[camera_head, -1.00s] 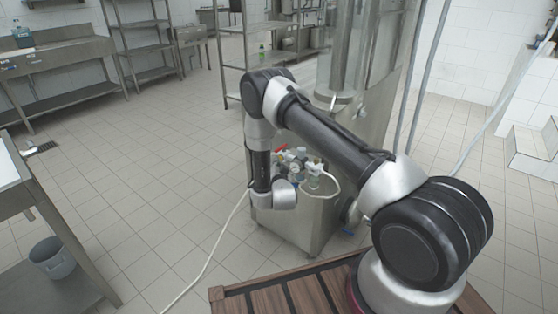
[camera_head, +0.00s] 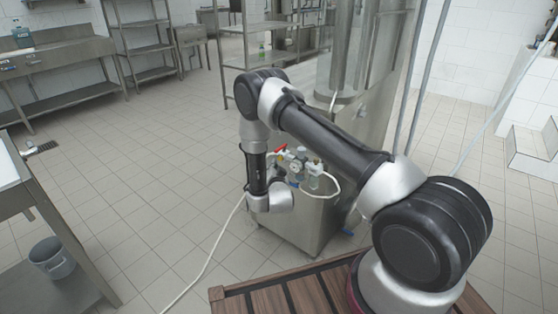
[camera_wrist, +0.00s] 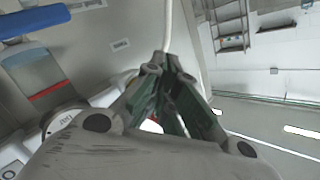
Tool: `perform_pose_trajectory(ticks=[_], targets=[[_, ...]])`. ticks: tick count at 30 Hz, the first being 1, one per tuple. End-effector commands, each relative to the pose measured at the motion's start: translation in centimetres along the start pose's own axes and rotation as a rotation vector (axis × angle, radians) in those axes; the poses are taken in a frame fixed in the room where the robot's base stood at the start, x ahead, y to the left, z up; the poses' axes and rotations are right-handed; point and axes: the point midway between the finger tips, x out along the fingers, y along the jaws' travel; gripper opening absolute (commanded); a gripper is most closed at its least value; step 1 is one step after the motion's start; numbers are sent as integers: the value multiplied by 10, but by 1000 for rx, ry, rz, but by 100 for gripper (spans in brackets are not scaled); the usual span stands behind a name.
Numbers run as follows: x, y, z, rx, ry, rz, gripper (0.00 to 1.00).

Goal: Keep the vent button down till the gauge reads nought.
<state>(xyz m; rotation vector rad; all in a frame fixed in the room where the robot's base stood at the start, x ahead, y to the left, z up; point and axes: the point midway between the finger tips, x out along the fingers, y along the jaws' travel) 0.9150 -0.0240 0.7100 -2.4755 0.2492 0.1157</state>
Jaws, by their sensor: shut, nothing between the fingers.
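My gripper (camera_wrist: 168,75) is shut, its green-and-grey fingers meeting at the tips with nothing between them. A round white gauge (camera_wrist: 62,122) shows partly at the lower left of the wrist view, beside the finger base; its reading is too small and cut off to tell. In the head view the gauge (camera_head: 294,167) sits among the fittings on top of the steel cabinet (camera_head: 318,215). I cannot pick out the vent button in either view. In the head view my wrist stands just left of the fittings, and my fingertips cannot be made out.
A red handle (camera_head: 281,149) and a clear bowl (camera_head: 313,180) sit by the gauge. A white hose (camera_head: 212,252) runs from there across the floor. A bucket (camera_head: 52,258) stands at left under a bench.

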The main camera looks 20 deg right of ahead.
Motion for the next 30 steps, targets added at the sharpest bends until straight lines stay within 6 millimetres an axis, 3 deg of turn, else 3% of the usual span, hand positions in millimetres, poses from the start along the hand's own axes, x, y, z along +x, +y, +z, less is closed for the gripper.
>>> perform_pose_trajectory(ticks=[8,22,30], targets=[[-1,0,1,0,0,0,0],[-30,-22,22,0,-2,-1,0],[-35,-25,25,0,0,1,0]])
